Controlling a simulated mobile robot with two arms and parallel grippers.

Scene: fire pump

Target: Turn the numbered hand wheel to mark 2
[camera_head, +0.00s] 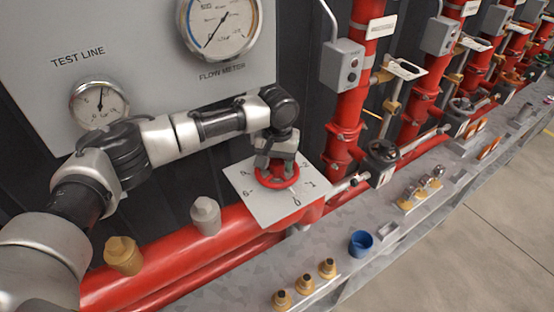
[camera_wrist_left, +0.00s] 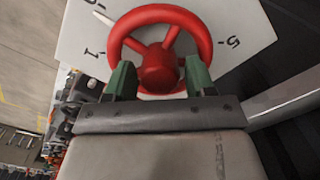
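The red hand wheel (camera_head: 278,179) sits on a white numbered plate (camera_head: 262,208) at the centre of the head view. It fills the upper middle of the left wrist view (camera_wrist_left: 158,14). Its white pointer (camera_head: 295,194) points at or very near the mark 0, on the side facing the front edge. The mark 1 is just right of it. My left gripper (camera_head: 276,168) is over the wheel. In the wrist view its green fingers (camera_wrist_left: 158,80) stand apart at the wheel's near rim, one on each side of the hub. I cannot tell whether they touch the wheel.
Gauges, including the flow meter (camera_head: 220,25), hang on the grey panel behind. A red pipe (camera_head: 185,258) runs below. A grey ledge with brass fittings (camera_head: 328,268) and a blue cup (camera_head: 361,243) lies in front. A black valve (camera_head: 381,152) stands to the right.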

